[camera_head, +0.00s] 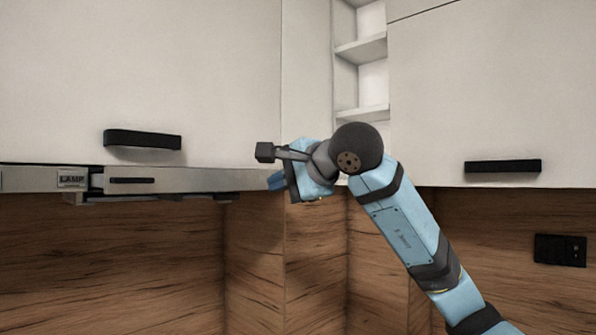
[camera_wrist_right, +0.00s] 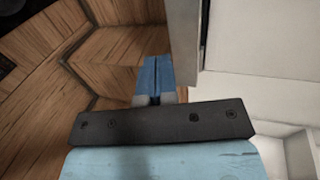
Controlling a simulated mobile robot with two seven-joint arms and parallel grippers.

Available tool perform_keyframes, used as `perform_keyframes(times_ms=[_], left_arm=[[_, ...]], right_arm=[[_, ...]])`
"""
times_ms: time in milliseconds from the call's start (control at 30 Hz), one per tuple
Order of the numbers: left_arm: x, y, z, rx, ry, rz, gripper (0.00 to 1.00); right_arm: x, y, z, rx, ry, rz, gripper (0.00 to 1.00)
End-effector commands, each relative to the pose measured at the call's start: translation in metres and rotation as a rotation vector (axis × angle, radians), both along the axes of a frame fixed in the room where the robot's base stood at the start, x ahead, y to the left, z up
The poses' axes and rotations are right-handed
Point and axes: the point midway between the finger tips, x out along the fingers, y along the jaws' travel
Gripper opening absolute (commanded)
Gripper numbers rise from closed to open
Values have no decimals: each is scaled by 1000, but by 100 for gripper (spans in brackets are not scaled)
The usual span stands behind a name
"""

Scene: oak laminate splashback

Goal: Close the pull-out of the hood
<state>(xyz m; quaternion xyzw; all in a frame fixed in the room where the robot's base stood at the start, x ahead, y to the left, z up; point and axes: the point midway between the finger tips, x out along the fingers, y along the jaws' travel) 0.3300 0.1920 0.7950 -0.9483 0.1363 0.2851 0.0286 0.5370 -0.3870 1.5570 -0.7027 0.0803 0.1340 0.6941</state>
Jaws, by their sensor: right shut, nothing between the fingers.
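The hood's pull-out (camera_head: 205,180) is a long grey metal strip below the white cabinet on the left, with a label and a dark slot on its front. In the right wrist view the pull-out (camera_wrist_right: 183,45) is a grey panel, with a narrow dark gap between it and the white cabinet. My right gripper (camera_head: 276,181) is at the right end of the strip, its blue fingers shut and empty. In the wrist view the right gripper (camera_wrist_right: 154,75) is just left of the panel; I cannot tell whether they touch. My left gripper is not in view.
White cabinet doors carry black handles on the left (camera_head: 142,139) and right (camera_head: 502,166). Open corner shelves (camera_head: 362,50) stand between them. The wooden splashback (camera_head: 110,270) runs below, with a black socket (camera_head: 560,250) at right. The space below the strip looks clear.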

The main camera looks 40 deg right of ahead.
Motion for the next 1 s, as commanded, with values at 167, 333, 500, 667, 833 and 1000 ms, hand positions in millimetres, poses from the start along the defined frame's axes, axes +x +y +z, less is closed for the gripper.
perform_keyframes(times_ms=[167, 333, 500, 667, 833, 1000], left_arm=[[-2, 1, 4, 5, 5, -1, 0], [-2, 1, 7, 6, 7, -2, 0], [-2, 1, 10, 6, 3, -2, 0], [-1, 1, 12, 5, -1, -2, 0], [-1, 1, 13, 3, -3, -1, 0], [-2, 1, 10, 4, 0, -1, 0]], right_arm=[[34, 3, -5, 2, 3, 1, 0], [53, 4, -6, 1, 2, 2, 0], [60, 5, -7, 1, 1, 2, 0], [60, 5, -7, 0, 1, 1, 0], [60, 5, -7, 0, 1, 1, 0], [60, -4, -7, 0, 2, 0, 0]])
